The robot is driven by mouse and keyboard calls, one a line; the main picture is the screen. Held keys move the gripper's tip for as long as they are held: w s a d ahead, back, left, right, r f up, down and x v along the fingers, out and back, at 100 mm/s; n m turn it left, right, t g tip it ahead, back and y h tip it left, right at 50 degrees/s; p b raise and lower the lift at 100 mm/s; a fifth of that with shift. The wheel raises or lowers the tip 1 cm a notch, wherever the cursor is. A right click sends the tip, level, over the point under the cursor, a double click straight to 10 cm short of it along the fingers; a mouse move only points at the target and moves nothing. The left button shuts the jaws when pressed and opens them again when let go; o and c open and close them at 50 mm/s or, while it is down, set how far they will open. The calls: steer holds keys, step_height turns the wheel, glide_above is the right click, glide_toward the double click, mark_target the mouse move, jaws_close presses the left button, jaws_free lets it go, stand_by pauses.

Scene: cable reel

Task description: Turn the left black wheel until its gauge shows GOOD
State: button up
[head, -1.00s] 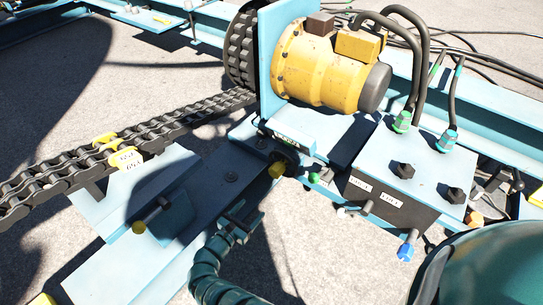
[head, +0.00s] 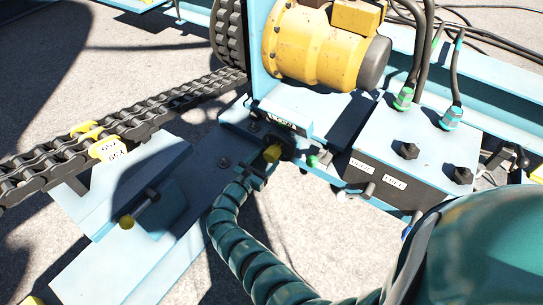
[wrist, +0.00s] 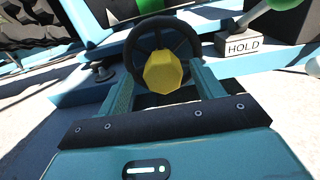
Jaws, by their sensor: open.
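The black wheel (wrist: 135,45) stands upright straight ahead in the wrist view, with a yellow knob (wrist: 163,72) facing me. In the head view the wheel (head: 288,149) is small and partly hidden by its yellow knob (head: 272,153) and my gripper. My gripper (head: 262,168) is open in front of it. In the wrist view my two fingers (wrist: 163,84) lie on either side of the yellow knob; I cannot tell whether they touch the wheel. The gauge (head: 284,121) sits just above the wheel, with a greenish mark too small to read. The wrist view cuts its face off.
A lever with a yellow end (head: 127,222) stands on the plate to the left. A green knob (head: 312,160) is close right of the wheel, near a HOLD label (wrist: 242,47). A chain (head: 150,115), yellow motor (head: 312,50) and control box (head: 410,150) surround the spot.

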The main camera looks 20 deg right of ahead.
mark_target(268, 156)
steer(key=b+x, duration=0.1)
steer(key=x, duration=0.3)
steer(key=shift+f+b, duration=0.2)
steer(key=shift+b, duration=0.1)
steer(key=shift+w+d+r, duration=0.15)
steer(key=shift+w+d, duration=0.1)
steer(key=shift+d, duration=0.15)
steer(key=c, duration=1.4)
